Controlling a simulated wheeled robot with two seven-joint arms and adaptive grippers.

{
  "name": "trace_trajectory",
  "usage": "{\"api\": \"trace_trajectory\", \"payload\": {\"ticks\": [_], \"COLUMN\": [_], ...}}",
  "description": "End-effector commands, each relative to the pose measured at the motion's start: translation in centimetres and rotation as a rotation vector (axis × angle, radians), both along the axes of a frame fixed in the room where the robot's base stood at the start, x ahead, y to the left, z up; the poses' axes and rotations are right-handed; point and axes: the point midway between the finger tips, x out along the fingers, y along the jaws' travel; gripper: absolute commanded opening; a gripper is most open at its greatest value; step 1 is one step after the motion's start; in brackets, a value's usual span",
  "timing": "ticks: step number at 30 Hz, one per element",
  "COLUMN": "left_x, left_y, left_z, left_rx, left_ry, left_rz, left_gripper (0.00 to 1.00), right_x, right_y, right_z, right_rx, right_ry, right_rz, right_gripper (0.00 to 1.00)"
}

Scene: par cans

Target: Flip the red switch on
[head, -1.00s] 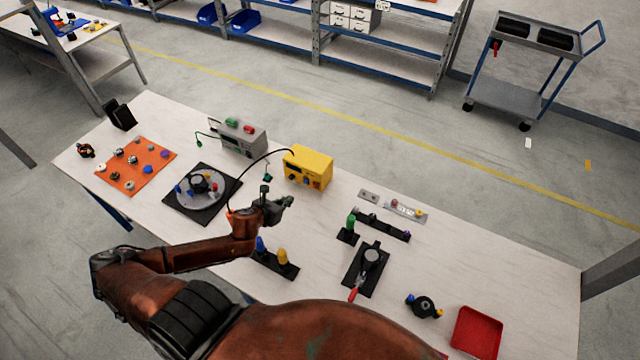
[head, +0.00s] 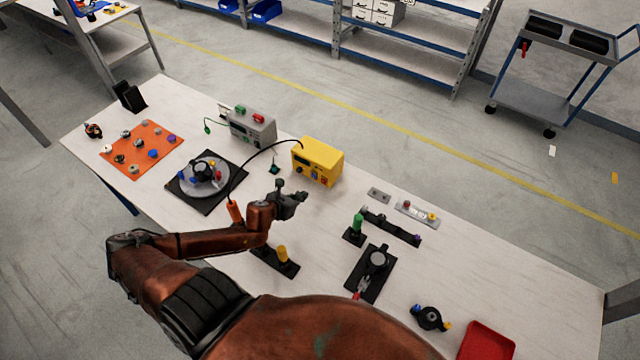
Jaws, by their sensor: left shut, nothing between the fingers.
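The yellow box (head: 318,158) stands near the middle of the table. Its front carries a dark panel and small coloured parts, one of them reddish (head: 323,181); whether that is the red switch is too small to tell. A grey box (head: 252,124) to its left has a green part and a red part (head: 258,118) on top. My left gripper (head: 301,196) is shut and empty, above the table just in front of the yellow box and apart from it in the picture. My right gripper is not in view.
A black cable runs from the yellow box to an orange handle (head: 235,211) beside my left wrist. A round device on a black mat (head: 208,207) lies left. A stand with a yellow peg (head: 282,254), a green-knobbed block (head: 357,225) and a red tray (head: 487,342) are nearer.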

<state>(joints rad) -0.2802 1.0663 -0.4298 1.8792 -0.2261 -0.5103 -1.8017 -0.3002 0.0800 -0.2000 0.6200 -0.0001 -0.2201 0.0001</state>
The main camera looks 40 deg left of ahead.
Motion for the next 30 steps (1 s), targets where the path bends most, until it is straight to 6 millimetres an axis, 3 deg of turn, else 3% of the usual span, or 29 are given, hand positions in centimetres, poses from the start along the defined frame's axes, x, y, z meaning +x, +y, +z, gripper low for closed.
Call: {"api": "trace_trajectory", "payload": {"ticks": [5,18,24,30], "left_x": [1.5,8.4,11.0,11.8], "left_y": [0.1,0.8,1.1,1.2], "left_z": [-1.0,-6.1,-5.5,-5.4], "left_rx": [-0.001,-0.003,-0.001,-0.001], "left_ry": [-0.003,-0.002,-0.001,0.001], "left_rz": [0.001,0.001,0.000,-0.001], "left_gripper": [0.00,0.00,0.00,0.00], "right_x": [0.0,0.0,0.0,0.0], "right_y": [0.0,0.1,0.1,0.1], "right_z": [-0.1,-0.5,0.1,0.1], "right_rx": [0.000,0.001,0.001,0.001], "right_ry": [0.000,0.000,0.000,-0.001], "right_rz": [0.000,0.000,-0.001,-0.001], "right_gripper": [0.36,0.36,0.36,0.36]}}
